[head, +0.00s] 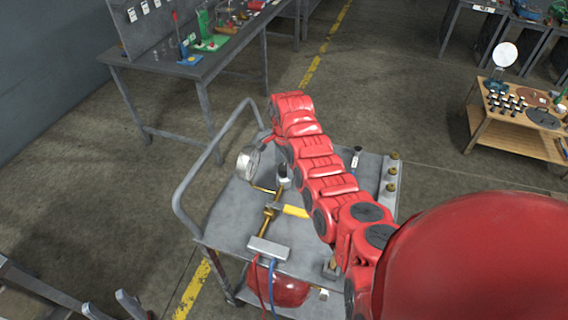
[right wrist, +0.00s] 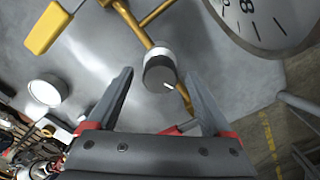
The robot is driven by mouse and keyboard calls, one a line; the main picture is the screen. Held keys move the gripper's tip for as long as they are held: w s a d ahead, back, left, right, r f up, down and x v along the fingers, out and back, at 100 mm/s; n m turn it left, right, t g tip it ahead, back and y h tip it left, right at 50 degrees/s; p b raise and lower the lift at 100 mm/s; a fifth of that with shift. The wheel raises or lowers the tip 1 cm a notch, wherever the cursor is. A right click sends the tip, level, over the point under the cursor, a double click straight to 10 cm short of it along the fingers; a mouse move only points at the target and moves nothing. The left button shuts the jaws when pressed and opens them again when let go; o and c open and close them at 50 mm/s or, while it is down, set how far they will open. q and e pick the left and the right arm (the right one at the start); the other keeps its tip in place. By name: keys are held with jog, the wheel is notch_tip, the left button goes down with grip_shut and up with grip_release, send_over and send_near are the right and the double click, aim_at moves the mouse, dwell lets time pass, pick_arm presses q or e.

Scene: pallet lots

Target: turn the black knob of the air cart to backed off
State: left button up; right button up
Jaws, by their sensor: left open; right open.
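The air cart (head: 225,222) is a grey wheeled cart with brass piping, a round gauge (head: 248,163) and a yellow handle (head: 295,211). Its black knob (right wrist: 160,72) has a white mark pointing to the lower right and a pale collar, in the right wrist view; it looks small in the head view (head: 283,171). My right gripper (right wrist: 160,80) is open, its fingers either side of the knob in the picture; I cannot tell whether they touch it. In the head view my right arm hides most of that gripper. My left gripper (head: 107,302) is open and empty at the bottom left.
The gauge (right wrist: 268,20) is close by at the upper right of the right wrist view. Brass pipe and the yellow handle (right wrist: 48,28) are near the knob. A grey workbench (head: 190,68) stands behind; a wooden table (head: 520,142) stands right. Floor between is clear.

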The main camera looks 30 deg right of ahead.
grip_shut()
dwell(0.3)
jog(key=shift+f, duration=0.1)
